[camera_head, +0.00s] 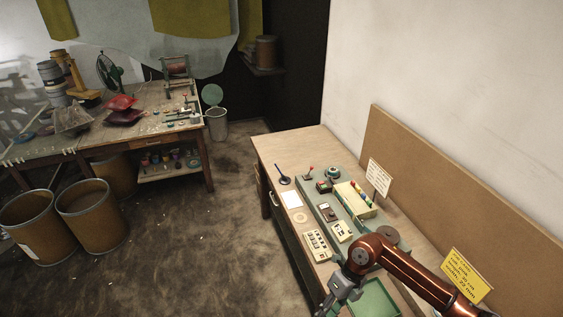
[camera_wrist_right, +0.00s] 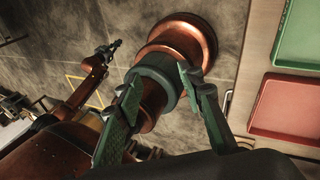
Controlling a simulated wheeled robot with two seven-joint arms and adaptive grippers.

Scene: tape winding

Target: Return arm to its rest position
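My right arm comes in from the lower right in the head view, over the near end of the workbench (camera_head: 285,146). Its grey wrist end shows near the bottom edge, and its fingertips are not clear there. In the right wrist view the two green fingers of my right gripper (camera_wrist_right: 165,80) stand apart with nothing held between them. A copper and green part of my own body lies behind the fingers. What looks like my left gripper (camera_wrist_right: 108,48) shows small and dark at the upper left of that view, too small to tell its state.
A green tray (camera_head: 375,298) lies beside my right arm. The wrist view shows a green tray (camera_wrist_right: 302,35) and a red tray (camera_wrist_right: 285,108) at the right. The bench holds a control panel (camera_head: 318,244) and a yellow sign (camera_head: 466,275). Barrels (camera_head: 92,215) stand far left; the floor between is clear.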

